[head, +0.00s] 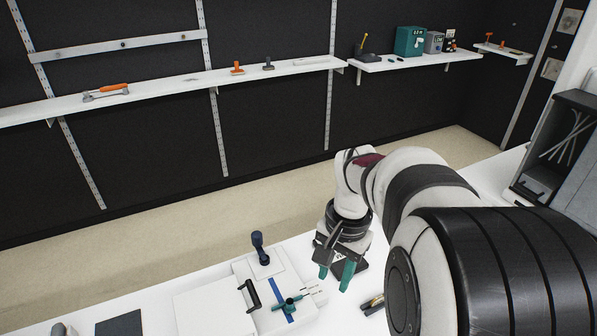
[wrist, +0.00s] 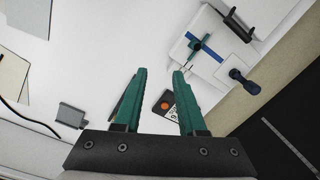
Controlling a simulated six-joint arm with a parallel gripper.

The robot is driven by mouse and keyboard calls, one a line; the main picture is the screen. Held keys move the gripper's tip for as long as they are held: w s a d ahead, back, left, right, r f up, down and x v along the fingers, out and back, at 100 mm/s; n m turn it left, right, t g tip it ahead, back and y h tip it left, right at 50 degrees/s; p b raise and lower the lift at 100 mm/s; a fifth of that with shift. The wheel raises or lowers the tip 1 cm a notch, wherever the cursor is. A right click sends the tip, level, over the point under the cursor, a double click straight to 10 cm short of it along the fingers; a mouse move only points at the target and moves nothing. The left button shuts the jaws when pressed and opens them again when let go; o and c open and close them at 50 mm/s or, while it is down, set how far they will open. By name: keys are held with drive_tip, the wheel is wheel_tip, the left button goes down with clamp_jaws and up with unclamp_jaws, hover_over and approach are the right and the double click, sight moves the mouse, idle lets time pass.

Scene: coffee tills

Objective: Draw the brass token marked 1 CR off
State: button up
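My gripper (head: 334,274) hangs over the white table beside a white fixture (head: 244,270). In the wrist view its two green fingers (wrist: 160,72) are apart with nothing held between them. The fixture carries a blue strip (head: 276,288), a green knob (head: 289,304), a black handle (head: 250,296) and a dark blue lever knob (head: 259,248). It also shows at the upper right of the wrist view (wrist: 205,70). A dark block with an orange dot (wrist: 165,105) shows between and below the fingers, partly hidden by the right finger. I cannot make out a brass token in either view.
A small dark tool (head: 372,304) lies right of my gripper. A grey bracket (wrist: 71,115) and a black cable (wrist: 28,118) lie on the table. A dark mat (head: 119,324) is at the lower left. Wall shelves (head: 180,82) run behind, beyond a floor gap.

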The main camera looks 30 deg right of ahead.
drive_tip(key=d+f+m, duration=0.2)
drive_tip(key=d+f, duration=0.1)
drive_tip(key=d, duration=0.4)
drive_tip(key=d+f+m, duration=0.1)
drive_tip(key=d+f, duration=0.3)
drive_tip(key=d, duration=0.3)
drive_tip(key=d+f+m, duration=0.2)
drive_tip(key=d+f, duration=0.2)
drive_tip(key=d, duration=0.3)
drive_tip(key=shift+w+d+f+m+h, duration=0.15)
drive_tip(key=shift+w+d+m+h, duration=0.15)
drive_tip(key=shift+d+h, duration=0.1)
wheel_tip(320, 180, down, 8)
drive_tip(key=shift+r, duration=0.2)
drive_tip(key=shift+f, duration=0.2)
drive_tip(key=shift+c, duration=0.6)
clamp_jaws()
drive_tip(key=shift+r, duration=0.1)
drive_tip(key=shift+r, duration=0.6)
